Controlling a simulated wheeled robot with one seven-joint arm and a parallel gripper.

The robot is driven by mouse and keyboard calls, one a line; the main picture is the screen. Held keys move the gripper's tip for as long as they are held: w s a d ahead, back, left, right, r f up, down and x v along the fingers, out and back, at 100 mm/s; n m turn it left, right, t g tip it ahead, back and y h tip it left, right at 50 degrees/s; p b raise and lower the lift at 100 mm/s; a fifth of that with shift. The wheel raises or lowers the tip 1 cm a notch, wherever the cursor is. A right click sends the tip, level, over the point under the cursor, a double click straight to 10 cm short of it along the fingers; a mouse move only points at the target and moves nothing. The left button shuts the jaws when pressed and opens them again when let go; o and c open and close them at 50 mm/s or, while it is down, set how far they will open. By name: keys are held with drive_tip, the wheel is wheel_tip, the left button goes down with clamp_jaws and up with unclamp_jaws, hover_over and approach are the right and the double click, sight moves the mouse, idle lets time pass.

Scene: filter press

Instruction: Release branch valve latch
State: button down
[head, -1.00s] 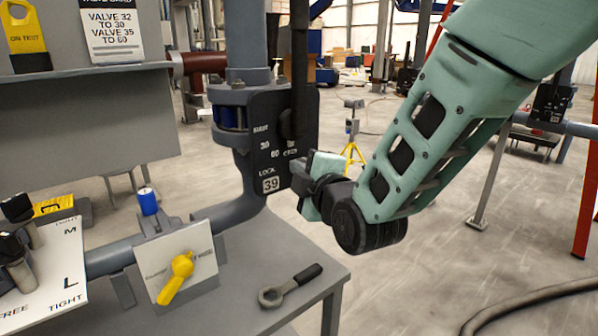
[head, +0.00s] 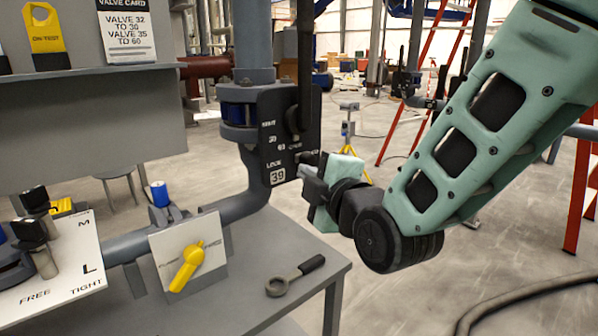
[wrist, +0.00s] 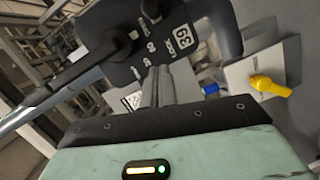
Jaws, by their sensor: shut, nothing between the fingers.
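The branch valve has a dark plate (head: 268,150) marked "LOCK" and "39" on a grey pipe. Its long black lever (head: 304,65) stands upright in front of the plate. In the wrist view the plate (wrist: 150,55) fills the upper middle, the lever (wrist: 75,72) runs to the lower left, and a small dark knob (wrist: 150,10) shows at the plate's top edge; I cannot tell if this is the latch. My gripper (head: 310,168) is shut and empty at the plate's lower right. In the wrist view the fingertips (wrist: 157,75) point at the plate near "LOCK"; contact is unclear.
A grey bench (head: 240,295) below holds a ring-ended tool (head: 293,277). A white plate with a yellow handle (head: 188,265) stands left of it. A marked white board (head: 45,262) lies at the left. The floor right of the bench is open, with a dark hose (head: 530,300).

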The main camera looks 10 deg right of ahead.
drive_tip(key=shift+v, duration=1.2)
drive_tip(key=shift+w, duration=0.1)
drive_tip(key=s+f+m+g+p, duration=0.1)
drive_tip(key=s+f+m+g, duration=0.5)
drive_tip(key=s+f+g, duration=0.5)
drive_tip(key=s+d+m+g+h+p, duration=0.1)
drive_tip(key=s+d+m+g+h, duration=0.4)
drive_tip(key=s, duration=0.8)
drive_tip(key=shift+s+d+r+m, duration=0.2)
drive_tip(key=shift+d+r+m, duration=0.15)
drive_tip(key=shift+d, duration=0.4)
